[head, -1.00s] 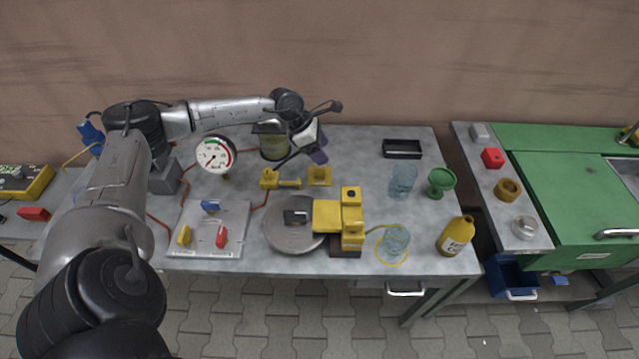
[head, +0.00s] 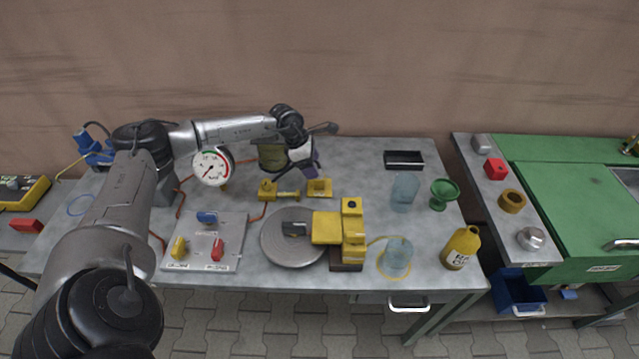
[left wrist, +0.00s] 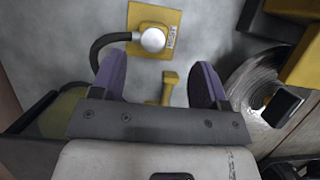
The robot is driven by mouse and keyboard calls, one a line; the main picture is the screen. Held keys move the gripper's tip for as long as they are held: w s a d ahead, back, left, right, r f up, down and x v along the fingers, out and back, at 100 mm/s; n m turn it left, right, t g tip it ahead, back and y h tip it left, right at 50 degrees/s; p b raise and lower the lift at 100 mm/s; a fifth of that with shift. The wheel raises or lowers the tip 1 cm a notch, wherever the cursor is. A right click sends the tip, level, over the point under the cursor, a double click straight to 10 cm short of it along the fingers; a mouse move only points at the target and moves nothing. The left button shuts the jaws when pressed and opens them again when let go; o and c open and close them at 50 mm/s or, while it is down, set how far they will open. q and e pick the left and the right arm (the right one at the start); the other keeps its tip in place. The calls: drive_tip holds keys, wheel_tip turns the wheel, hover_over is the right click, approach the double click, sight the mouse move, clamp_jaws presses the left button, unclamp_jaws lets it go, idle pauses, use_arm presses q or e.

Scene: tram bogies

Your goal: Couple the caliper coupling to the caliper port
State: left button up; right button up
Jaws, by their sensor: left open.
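My left gripper (head: 312,170) hangs over the back middle of the workbench, jaws apart. My right gripper is out of view.
A pressure gauge (head: 212,166) with red hoses stands at left, behind a valve panel (head: 205,258).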

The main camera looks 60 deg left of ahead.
sight(322, 180)
use_arm(q)
drive_tip(key=shift+x, duration=1.75)
drive_tip(key=b+x, duration=0.1)
drive_tip(key=x, duration=0.1)
drive_tip(key=b+x, duration=0.1)
drive_tip(key=shift+w+a+f, duration=0.2)
drive_tip(key=shift+a+f, duration=0.15)
drive_tip(key=shift+f, duration=0.05)
drive_tip(key=shift+w+d+f, duration=0.2)
drive_tip(key=shift+w+f, duration=0.05)
drive_tip(key=shift+f, duration=0.4)
drive_tip(key=c, duration=1)
drive_tip(key=shift+o, duration=0.2)
